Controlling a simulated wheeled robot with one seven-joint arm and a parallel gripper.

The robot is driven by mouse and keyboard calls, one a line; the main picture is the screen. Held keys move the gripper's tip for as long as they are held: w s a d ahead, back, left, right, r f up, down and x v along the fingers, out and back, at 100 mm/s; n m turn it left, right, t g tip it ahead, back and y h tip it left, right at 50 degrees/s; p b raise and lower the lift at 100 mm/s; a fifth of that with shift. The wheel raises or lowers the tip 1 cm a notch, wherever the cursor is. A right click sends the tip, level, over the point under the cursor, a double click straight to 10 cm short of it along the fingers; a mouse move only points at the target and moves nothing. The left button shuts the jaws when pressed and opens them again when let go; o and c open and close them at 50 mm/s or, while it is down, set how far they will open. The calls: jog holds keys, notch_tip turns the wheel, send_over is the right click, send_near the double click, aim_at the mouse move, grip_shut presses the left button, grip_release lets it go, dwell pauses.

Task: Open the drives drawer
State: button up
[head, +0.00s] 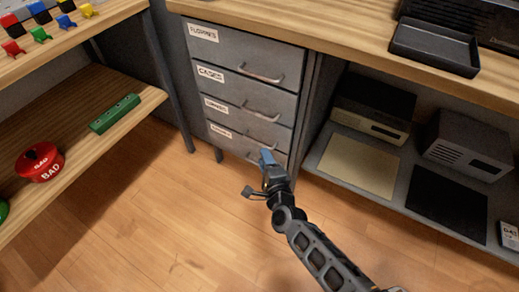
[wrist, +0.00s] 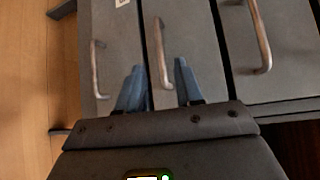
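A grey cabinet has stacked drawers. The top drawer (head: 235,55) and the second drawer (head: 240,88) carry labels that seem to read FLOPPIES and CABLES. The labels on the third drawer (head: 235,117) and bottom drawer (head: 225,139) are too small to read surely. All visible drawers look shut. My gripper (head: 267,158) is in front of the low drawers and partly hides the bottom one. In the wrist view, my blue fingers (wrist: 159,75) are open, with a bar handle (wrist: 162,52) between them in the picture. I cannot tell whether they touch it.
A wooden shelf (head: 120,85) with a green block and a red BAD container (head: 40,162) is at left. A grey shelf (head: 320,150) with boxes and mats is at right. The floor (head: 150,220) before the cabinet is clear.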

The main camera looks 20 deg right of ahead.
jog(key=b+x, duration=0.3)
jog(key=x, duration=0.3)
jog(key=shift+w, duration=0.35)
jog(key=shift+d, duration=0.1)
grip_shut()
